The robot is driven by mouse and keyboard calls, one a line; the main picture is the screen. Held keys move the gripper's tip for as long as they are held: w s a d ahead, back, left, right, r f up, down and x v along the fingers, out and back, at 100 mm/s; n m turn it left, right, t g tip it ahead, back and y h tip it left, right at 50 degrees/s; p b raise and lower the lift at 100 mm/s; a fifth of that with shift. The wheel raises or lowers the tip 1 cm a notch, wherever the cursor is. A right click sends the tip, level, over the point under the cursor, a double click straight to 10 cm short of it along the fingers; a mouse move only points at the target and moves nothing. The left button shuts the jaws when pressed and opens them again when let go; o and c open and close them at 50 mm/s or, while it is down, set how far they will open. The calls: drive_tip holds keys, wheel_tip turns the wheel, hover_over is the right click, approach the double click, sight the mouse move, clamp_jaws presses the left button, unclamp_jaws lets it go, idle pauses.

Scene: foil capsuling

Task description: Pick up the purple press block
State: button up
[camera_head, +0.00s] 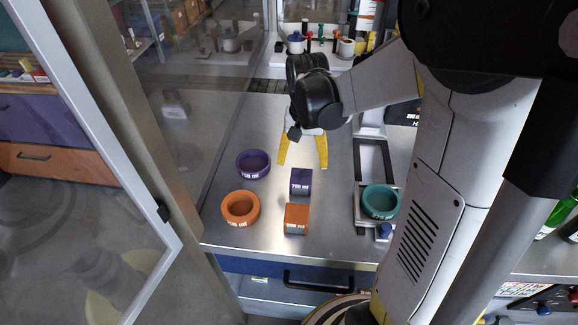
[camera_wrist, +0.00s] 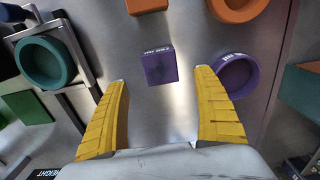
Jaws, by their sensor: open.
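The purple press block (camera_head: 301,181) stands on the metal bench, a small cube with white lettering on its side. In the wrist view the purple block (camera_wrist: 159,67) lies beyond my fingertips, between their lines. My gripper (camera_head: 303,166) has yellow fingers spread wide and empty, just behind the block in the head view. The open fingers also show in the wrist view (camera_wrist: 161,76). The fingers do not appear to touch the block.
A purple ring (camera_head: 253,163) and an orange ring (camera_head: 240,208) lie left of the block. An orange block (camera_head: 296,218) stands in front. A teal ring (camera_head: 380,201) sits on a metal frame at right. A glass door stands left.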

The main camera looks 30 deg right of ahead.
sight(301, 176)
wheel_tip(301, 176, down, 8)
drive_tip(key=shift+s+a+r+b, duration=0.1)
drive_tip(key=shift+a+r+b, duration=0.05)
drive_tip(key=shift+b, duration=1.1)
drive_tip(key=c, duration=1.4)
